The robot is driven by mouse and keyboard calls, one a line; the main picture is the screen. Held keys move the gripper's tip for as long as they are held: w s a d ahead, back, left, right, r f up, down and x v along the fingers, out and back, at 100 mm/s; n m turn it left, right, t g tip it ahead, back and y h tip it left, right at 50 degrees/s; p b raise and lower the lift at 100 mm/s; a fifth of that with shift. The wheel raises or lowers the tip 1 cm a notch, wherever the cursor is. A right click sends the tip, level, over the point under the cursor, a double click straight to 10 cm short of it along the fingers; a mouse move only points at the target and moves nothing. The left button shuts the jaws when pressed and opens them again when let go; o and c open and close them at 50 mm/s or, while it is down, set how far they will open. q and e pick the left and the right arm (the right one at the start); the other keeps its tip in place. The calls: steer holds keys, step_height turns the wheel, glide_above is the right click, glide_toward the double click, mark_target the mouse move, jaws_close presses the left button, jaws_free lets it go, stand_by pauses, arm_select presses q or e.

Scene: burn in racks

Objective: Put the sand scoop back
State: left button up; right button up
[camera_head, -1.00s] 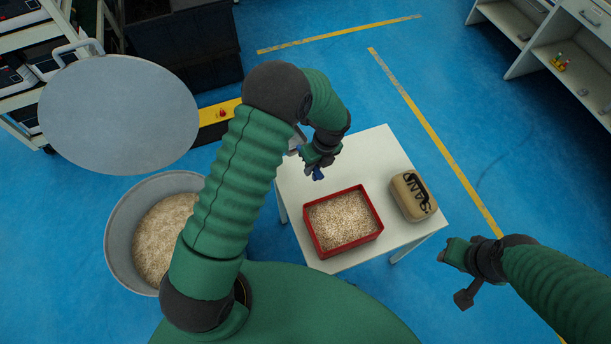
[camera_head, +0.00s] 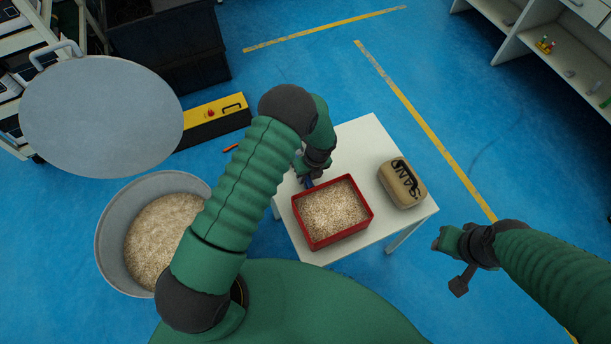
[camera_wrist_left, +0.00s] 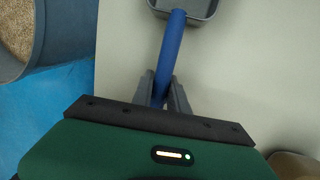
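The sand scoop has a blue handle (camera_wrist_left: 172,45) and a grey pan (camera_wrist_left: 190,6), cut off by the top edge of the left wrist view. My left gripper (camera_wrist_left: 163,85) has a finger on each side of the handle, closed on it. In the head view my left gripper (camera_head: 309,178) is over the white table (camera_head: 360,142), by the far left corner of the red tray of sand (camera_head: 311,242). My arm hides most of the scoop there. My right gripper (camera_head: 450,243) is right of the table, away from everything; its fingers are unclear.
A tan sand bag (camera_head: 402,184) lies on the table right of the tray. A large grey tub (camera_head: 112,247) of sand stands on the floor at left, with a round grey lid (camera_head: 100,115) behind it. Shelving (camera_head: 560,55) stands at the far right; blue floor between is clear.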

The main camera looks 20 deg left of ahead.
arm_select(q)
steer(key=o, duration=0.4)
steer(key=shift+a, duration=0.35)
step_height(320, 180, up, 12)
steer(key=d+p, duration=0.1)
steer(key=d, duration=0.2)
steer(key=s+r+n+t+h, duration=0.1)
steer(key=s+r+n, duration=0.6)
steer(key=n, duration=0.6)
steer(key=s+a+r+n+t+h, duration=0.1)
steer(key=s+r+n+t, duration=0.1)
steer(key=s+r+n, duration=0.5)
steer(key=s+n, duration=0.1)
steer(key=n, duration=0.5)
steer(key=shift+s+r, duration=0.15)
steer(key=shift+s, duration=0.05)
